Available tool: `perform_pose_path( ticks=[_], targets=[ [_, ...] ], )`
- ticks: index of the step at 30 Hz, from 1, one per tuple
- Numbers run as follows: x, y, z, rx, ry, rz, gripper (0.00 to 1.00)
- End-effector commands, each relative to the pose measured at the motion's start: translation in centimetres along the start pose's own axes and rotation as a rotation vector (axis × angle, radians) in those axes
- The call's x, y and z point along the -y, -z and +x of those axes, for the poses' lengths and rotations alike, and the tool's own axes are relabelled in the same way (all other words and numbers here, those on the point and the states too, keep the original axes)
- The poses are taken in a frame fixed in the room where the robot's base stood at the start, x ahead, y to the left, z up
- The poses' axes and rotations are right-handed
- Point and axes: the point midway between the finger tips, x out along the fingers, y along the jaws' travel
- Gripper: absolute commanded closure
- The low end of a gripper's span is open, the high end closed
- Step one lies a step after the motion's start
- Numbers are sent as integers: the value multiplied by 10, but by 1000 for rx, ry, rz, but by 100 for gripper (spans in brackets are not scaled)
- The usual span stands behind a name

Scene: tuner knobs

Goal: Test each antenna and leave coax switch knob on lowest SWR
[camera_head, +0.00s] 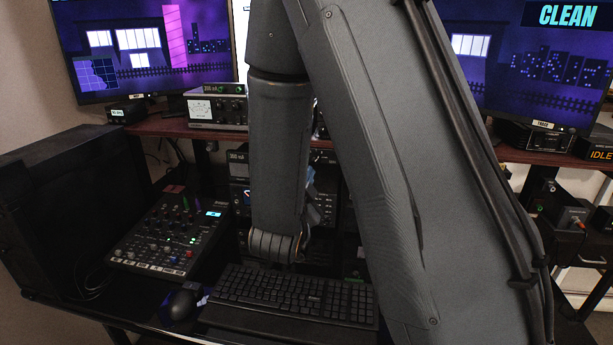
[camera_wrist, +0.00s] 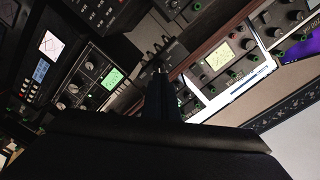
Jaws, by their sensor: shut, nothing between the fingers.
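My gripper (camera_wrist: 159,74) shows in the wrist view as a narrow dark shape at the centre, its fingers together and empty. It points toward the stacked radio gear. A small dark grey part (camera_wrist: 160,52) lies just past the fingertips; I cannot tell whether they touch it. A white meter face (camera_wrist: 49,44) shows at left, on a dark unit with knobs. I cannot tell which knob is the coax switch knob, or read any SWR value. In the head view my arm hides the gripper and much of the centre gear.
In the head view a mixer (camera_head: 165,235), mouse (camera_head: 180,303) and keyboard (camera_head: 290,294) lie on the desk. A red-brown shelf (camera_head: 165,126) holds a radio (camera_head: 215,108). Monitors stand behind.

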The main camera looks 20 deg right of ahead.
Motion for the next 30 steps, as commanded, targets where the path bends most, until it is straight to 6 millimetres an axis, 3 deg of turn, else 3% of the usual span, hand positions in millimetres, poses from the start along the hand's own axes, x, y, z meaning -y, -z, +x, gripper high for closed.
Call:
perform_pose_path(
  ticks=[10,14,17,20,24,30],
  targets=[
    [-1,-4,1,27,-11,-10,100],
    [-7,-24,0,151,-59,-64,100],
    [-14,-50,-8,320,-108,-150,100],
    [-24,-74,-26,521,-146,-272,100],
    [-42,-96,-66,801,-174,-474,100],
    [-76,-89,-138,1180,-185,-798,100]
  ],
)
